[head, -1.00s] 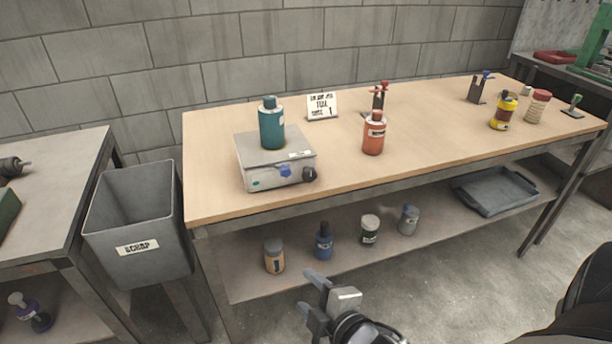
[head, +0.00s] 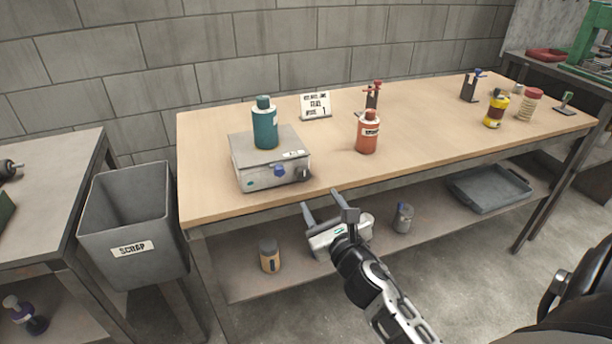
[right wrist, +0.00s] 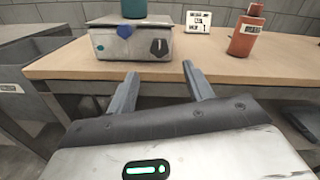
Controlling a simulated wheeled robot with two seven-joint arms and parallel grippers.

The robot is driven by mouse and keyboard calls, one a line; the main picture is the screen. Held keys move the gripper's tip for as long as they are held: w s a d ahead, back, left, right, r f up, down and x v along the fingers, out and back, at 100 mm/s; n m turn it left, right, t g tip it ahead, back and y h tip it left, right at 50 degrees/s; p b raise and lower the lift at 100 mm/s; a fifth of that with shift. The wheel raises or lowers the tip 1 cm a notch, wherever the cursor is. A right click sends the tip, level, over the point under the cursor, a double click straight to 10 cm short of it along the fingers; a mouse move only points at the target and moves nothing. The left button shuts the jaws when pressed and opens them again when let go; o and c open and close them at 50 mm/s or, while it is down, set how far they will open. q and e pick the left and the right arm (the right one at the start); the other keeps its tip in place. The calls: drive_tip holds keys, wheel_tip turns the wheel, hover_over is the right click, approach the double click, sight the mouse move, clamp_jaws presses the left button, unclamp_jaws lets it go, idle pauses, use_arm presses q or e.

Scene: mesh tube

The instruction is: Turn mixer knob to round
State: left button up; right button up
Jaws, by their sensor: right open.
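The mixer is a grey box (head: 272,160) on the wooden bench, with a teal bottle (head: 265,125) standing on its top. Its front has a blue knob (head: 280,170) and a black knob (head: 303,174) to the right of it. In the right wrist view the blue knob (right wrist: 126,31) looks shield-shaped and the black knob (right wrist: 159,47) carries a pale upright mark. My right gripper (head: 321,207) is open and empty, in front of the bench edge, below and short of the black knob. My left gripper is not in view.
An orange bottle (head: 367,132) stands right of the mixer, with a white sign (head: 316,105) behind. The bench's front edge (head: 260,204) lies between gripper and mixer. A scrap bin (head: 130,220) is at left. A jar (head: 269,256) is on the lower shelf.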

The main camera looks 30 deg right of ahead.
sight(305, 177)
drive_tip(key=x, duration=0.9)
drive_tip(key=shift+w, duration=0.4)
drive_tip(key=shift+c, duration=0.3)
drive_tip(key=c, duration=0.9)
